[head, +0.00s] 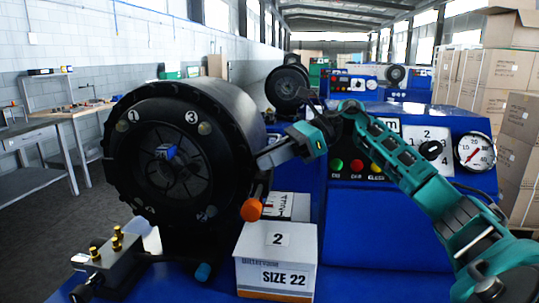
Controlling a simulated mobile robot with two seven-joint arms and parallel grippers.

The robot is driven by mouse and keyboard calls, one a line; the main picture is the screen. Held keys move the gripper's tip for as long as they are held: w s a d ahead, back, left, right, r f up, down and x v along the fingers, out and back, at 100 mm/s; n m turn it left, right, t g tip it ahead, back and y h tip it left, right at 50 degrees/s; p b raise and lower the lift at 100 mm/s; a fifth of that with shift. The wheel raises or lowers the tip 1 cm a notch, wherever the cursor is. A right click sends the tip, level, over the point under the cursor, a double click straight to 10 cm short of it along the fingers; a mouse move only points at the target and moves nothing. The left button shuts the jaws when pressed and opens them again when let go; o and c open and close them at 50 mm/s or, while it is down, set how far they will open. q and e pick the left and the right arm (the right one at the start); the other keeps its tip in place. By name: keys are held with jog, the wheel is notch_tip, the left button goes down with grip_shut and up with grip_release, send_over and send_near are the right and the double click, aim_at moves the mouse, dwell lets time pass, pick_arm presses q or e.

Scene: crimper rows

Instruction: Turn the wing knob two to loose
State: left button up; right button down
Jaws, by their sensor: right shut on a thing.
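The round black crimper head (171,215) faces me at left, with marks 1 and 3 on its upper face and a small blue piece (167,152) at its centre. My right gripper (262,163) reaches in from the right. Its grey fingers are shut at the right rim of the head, on a dark part mostly hidden by them. I cannot tell for sure whether that part is wing knob two. An orange knob (250,209) sits just below the fingers, and a blue knob (203,271) lies lower left. My left gripper is not in view.
A white box (275,262) marked 2 and SIZE 22 stands below the gripper. A blue control panel (345,162) with coloured buttons, a dial and a gauge (475,152) stands behind my right arm. A brass-fitted block (112,265) sits at lower left. Cartons (490,80) are stacked at right.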

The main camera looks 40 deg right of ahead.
jog(key=c, duration=1.2)
grip_release()
jog(key=shift+o, duration=0.2)
notch_tip(320, 180, up, 20)
